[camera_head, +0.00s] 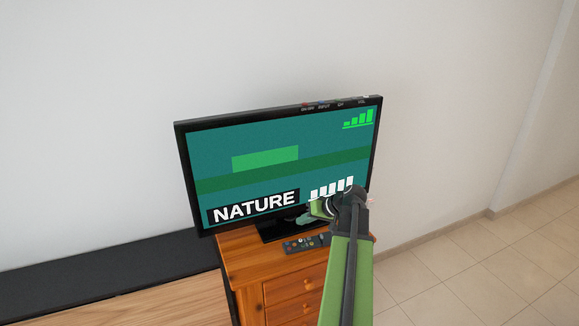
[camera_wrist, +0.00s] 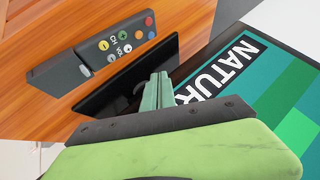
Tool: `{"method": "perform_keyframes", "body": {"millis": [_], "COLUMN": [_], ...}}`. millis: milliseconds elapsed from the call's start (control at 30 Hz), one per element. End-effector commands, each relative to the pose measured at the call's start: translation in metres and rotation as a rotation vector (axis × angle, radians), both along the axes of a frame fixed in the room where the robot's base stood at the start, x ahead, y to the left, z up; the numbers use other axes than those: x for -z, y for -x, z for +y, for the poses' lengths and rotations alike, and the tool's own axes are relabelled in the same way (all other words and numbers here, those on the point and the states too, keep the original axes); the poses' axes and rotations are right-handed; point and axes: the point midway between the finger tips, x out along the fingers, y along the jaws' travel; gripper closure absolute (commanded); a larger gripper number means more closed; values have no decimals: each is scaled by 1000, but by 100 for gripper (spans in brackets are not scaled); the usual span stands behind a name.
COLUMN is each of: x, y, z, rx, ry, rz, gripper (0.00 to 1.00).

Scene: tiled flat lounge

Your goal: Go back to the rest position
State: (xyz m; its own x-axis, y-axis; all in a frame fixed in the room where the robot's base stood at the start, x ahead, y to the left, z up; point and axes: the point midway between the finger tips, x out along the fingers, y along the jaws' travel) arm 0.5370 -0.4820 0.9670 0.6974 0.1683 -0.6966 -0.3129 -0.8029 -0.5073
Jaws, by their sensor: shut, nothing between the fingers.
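My gripper (camera_head: 304,218) is in front of the lower part of the television (camera_head: 285,160), above the wooden cabinet. In the wrist view my gripper (camera_wrist: 157,88) has its two green fingers together, with nothing between them. The screen is lit, with the word NATURE, white bars and green signal bars. A dark remote control (camera_head: 305,243) lies on the cabinet top in front of the stand. In the wrist view the remote (camera_wrist: 100,58) shows coloured buttons and lies apart from my fingers. My wrist hides the lower right of the screen.
The wooden cabinet (camera_head: 240,260) with drawers carries the television. A low bench with a dark back edge (camera_head: 110,264) and wood top stands at left. A pale wall (camera_head: 90,100) is behind. The tiled floor (camera_head: 470,280) at right is clear.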

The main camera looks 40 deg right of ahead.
Motion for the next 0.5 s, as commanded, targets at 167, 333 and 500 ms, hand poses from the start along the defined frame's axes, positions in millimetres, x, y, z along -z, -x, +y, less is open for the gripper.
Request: {"method": "perform_keyframes", "body": {"millis": [167, 333, 500], "x": [0, 0, 0], "y": [0, -1, -39], "z": [0, 0, 43], "rx": [0, -2, -85], "ry": [0, 0, 0], "rz": [0, 0, 0], "gripper": [100, 100, 100]}}
